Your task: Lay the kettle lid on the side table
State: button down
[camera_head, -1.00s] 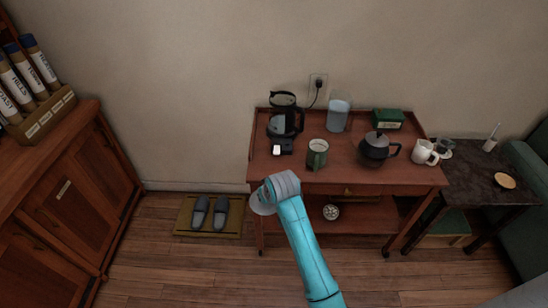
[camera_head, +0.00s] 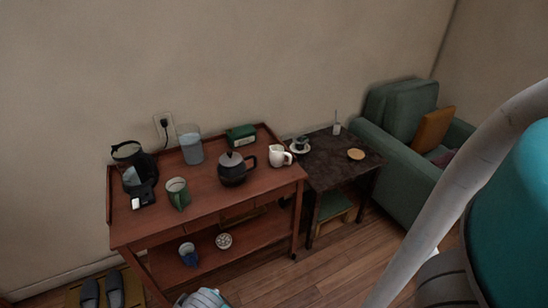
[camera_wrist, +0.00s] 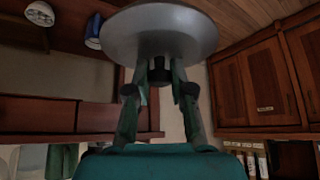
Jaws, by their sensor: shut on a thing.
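My gripper (camera_wrist: 158,82) is shut on a wide grey disc (camera_wrist: 160,33) with a dark knob, which looks like the kettle lid. It holds the disc in the air, clear of any surface. The fingertips are not clearly seen in the head view.
The side table bears a cup and saucer (camera_head: 300,145), a small white holder (camera_head: 337,128) and a round coaster (camera_head: 356,154); its front middle is bare. The trolley (camera_head: 210,204) also bears a white jug (camera_head: 279,156) and green mug (camera_head: 178,193). A green armchair (camera_head: 397,166) stands right.

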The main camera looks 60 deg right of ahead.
aim_at(334, 163)
jog(key=k+l+z, duration=0.25)
jog(key=l+z, duration=0.25)
jog(key=k+l+z, duration=0.2)
jog(key=l, duration=0.2)
